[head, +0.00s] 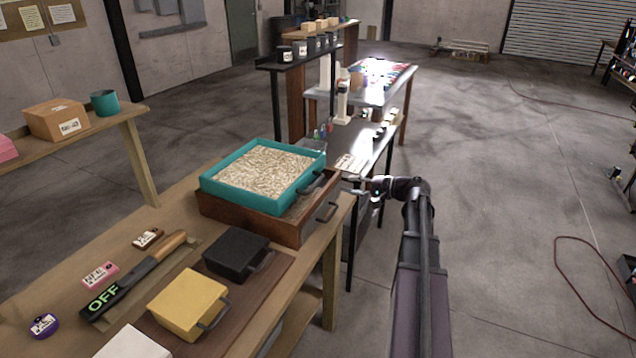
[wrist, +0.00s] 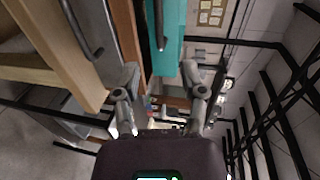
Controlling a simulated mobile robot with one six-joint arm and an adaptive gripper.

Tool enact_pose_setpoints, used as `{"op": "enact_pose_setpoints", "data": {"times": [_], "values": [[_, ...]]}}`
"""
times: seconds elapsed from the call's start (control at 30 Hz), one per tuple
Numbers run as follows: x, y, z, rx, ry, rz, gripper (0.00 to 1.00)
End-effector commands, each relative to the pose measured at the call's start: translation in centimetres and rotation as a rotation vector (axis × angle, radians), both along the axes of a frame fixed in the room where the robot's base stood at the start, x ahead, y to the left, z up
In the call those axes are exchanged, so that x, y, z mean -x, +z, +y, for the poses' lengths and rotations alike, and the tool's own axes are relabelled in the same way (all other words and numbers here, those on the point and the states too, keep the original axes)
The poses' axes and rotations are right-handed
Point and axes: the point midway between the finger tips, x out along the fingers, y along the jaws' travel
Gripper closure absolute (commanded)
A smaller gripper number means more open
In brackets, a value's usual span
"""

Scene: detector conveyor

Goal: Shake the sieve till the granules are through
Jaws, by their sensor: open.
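The sieve (head: 215,190) is a teal square frame filled with pale granules (head: 262,172). It sits on a brown wooden box (head: 250,221). A dark handle (head: 312,184) sticks out from the sieve's right side. My gripper (head: 358,187) is open and empty, to the right of the handle and apart from it. In the wrist view, my open fingers (wrist: 160,76) point towards the teal sieve wall (wrist: 172,45) and its dark handle (wrist: 159,22). The box wall (wrist: 126,30) is beside them. The sieve's mesh and most of the box's inside are hidden.
A black box (head: 236,252) and a yellow box (head: 188,303) with handles stand in front on the bench. A metal table (head: 350,148) stands behind. Open floor (head: 500,220) lies to the right.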

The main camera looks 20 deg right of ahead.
Motion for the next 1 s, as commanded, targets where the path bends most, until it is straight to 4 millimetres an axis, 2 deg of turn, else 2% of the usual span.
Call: {"op": "enact_pose_setpoints", "data": {"times": [0.23, 0.47, 1.0], "values": [[0.2, -0.1, -0.6, 0.001, -0.009, 0.0, 0.46], [-0.7, -0.4, -0.2, 0.002, -0.012, 0.001, 0.46], [-6.5, -2.1, 4.3, 0.002, -0.012, 0.001, 0.46]]}}
